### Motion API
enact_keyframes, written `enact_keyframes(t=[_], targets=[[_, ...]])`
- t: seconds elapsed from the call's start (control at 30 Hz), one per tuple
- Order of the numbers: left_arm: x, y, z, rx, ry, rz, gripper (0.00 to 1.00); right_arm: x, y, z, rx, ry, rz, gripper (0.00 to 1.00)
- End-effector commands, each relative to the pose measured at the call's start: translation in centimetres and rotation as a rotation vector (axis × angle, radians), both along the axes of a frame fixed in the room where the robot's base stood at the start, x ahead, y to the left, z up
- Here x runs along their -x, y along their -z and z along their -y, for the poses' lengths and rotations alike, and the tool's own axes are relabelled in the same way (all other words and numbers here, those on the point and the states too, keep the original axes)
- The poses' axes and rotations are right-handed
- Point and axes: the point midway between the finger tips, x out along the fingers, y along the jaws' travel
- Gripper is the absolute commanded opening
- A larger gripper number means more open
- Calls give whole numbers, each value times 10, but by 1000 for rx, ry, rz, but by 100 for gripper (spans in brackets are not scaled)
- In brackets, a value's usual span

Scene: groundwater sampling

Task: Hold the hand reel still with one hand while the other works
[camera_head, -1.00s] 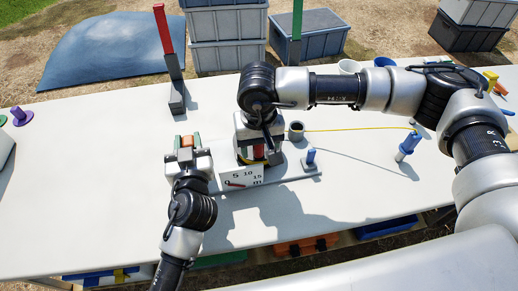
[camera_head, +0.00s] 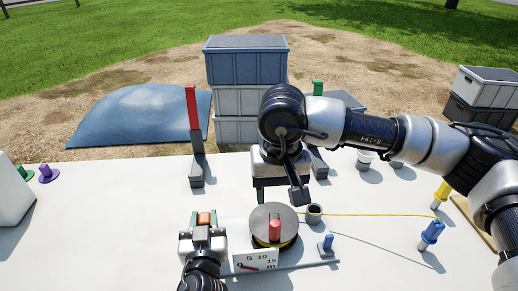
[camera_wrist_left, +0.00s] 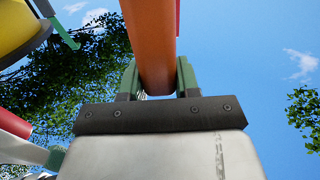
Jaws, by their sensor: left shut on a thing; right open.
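The hand reel (camera_head: 273,211) has a dark round top, a yellow rim and a red knob (camera_head: 274,229). It stands on a pale base with a depth scale (camera_head: 255,260) in front. My left gripper (camera_head: 204,218) is left of the reel, shut on an orange grip. In the left wrist view the orange grip (camera_wrist_left: 154,45) runs between the green fingers, and part of the reel (camera_wrist_left: 20,28) shows at upper left. My right gripper (camera_head: 272,192) is open just behind and above the reel, apart from the red knob; its wrist partly hides its fingers.
A blue-topped post (camera_head: 431,234) stands at right, a red upright (camera_head: 193,110) behind left. White cups (camera_head: 366,158) stand farther back. The table's left part is mostly clear.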

Motion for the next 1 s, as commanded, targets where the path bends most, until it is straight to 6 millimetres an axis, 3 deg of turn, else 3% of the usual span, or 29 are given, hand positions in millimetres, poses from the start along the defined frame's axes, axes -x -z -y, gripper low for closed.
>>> enact_keyframes(t=[0.13, 0.17, 0.33, 0.67, 0.77, 1.0], targets=[[0, 0, 0, -1, 0, 0, 0, 0, 0, 0, 0, 0, 0, 57], [0, 0, 0, -1, 0, 0, 36, 0, 0, 0, 0, 0, 0, 57], [0, 0, 0, 0, 0, 0, 62, 0, 0, 0, 0, 0, 0, 57], [4, 1, 0, 0, 0, -1, 62, 0, 1, 0, 0, -1, 0, 57], [14, 1, 1, 1, 0, -3, 62, 0, 1, 0, 0, -1, 0, 57], [63, 1, 2, 2, 0, -6, 62, 0, 1, 0, 0, -1, 0, 57]])
